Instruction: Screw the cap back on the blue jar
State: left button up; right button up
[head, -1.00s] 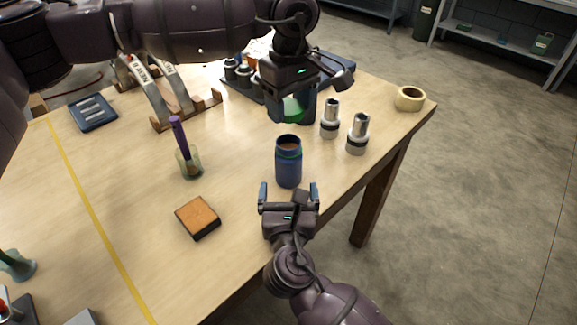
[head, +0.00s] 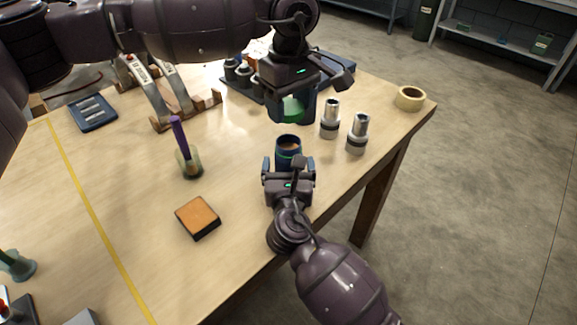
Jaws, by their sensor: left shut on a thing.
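The blue jar (head: 288,143) stands upright on the table with its mouth open and brown contents showing. My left gripper (head: 292,112) is shut on the green cap (head: 292,109) and holds it in the air, above and behind the jar in the head view. My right gripper (head: 288,165) is open, with one finger on each side of the jar. The fingers look slightly apart from the jar's sides. The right gripper's body hides the lower part of the jar.
Two metal cylinders (head: 330,118) (head: 358,133) stand right of the jar. A tape roll (head: 409,98) lies near the far corner. A cup holding a purple tool (head: 188,160) and an orange-topped block (head: 198,217) are to the left. The table's front right edge is close.

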jog(key=c, duration=1.2)
pick_arm(q)
send_over(290, 137)
jog(key=s, duration=0.3)
jog(key=shift+w+f, duration=0.15)
jog(key=shift+f, duration=2.35)
jog(key=shift+f, duration=0.1)
jog(key=shift+f, duration=0.75)
jog(key=shift+f, duration=0.55)
